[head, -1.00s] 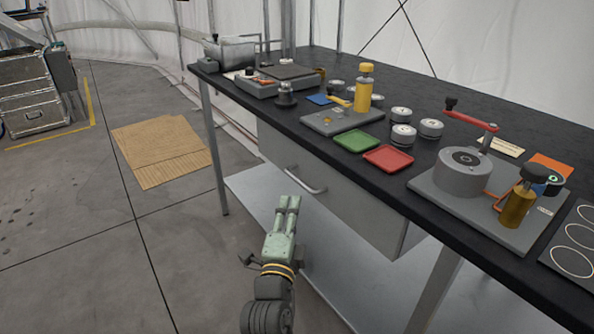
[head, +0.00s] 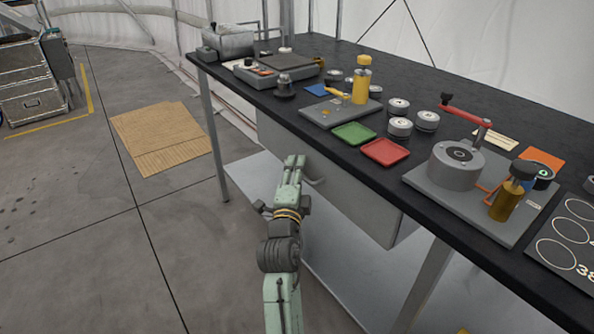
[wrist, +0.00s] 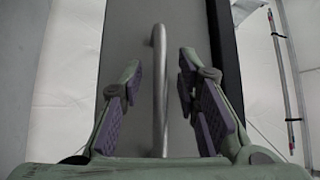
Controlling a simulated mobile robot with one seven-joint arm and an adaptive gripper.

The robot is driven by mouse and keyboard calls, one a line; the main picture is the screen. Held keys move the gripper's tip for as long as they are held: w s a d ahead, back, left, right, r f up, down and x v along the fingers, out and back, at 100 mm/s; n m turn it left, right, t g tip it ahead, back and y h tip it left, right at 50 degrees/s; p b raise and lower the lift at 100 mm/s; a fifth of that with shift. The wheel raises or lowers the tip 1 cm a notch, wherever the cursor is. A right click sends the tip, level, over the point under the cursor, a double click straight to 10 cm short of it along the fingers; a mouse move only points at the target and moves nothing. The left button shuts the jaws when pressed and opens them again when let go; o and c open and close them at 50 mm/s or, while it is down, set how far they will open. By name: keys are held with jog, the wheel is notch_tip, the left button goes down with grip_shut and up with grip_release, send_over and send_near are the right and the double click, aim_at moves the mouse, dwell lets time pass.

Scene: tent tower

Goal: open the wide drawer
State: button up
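The wide drawer (head: 349,199) is a grey front under the black worktop, and it looks shut. Its bar handle (head: 314,173) is partly hidden behind my gripper in the head view. In the wrist view the handle (wrist: 159,88) runs upright in the picture between my two fingers. My gripper (head: 294,161) is at the drawer front in the head view. In the wrist view my gripper (wrist: 162,88) is open, with purple-grey pads on either side of the handle and gaps visible on both sides.
The black worktop (head: 400,172) overhangs the drawer and carries a green tray (head: 354,133), a red tray (head: 385,152), weights and a crank device (head: 457,165). A metal leg (head: 210,135) stands left of the drawer. Brown mats (head: 160,138) lie on the open floor.

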jog(key=shift+c, duration=0.5)
grip_shut()
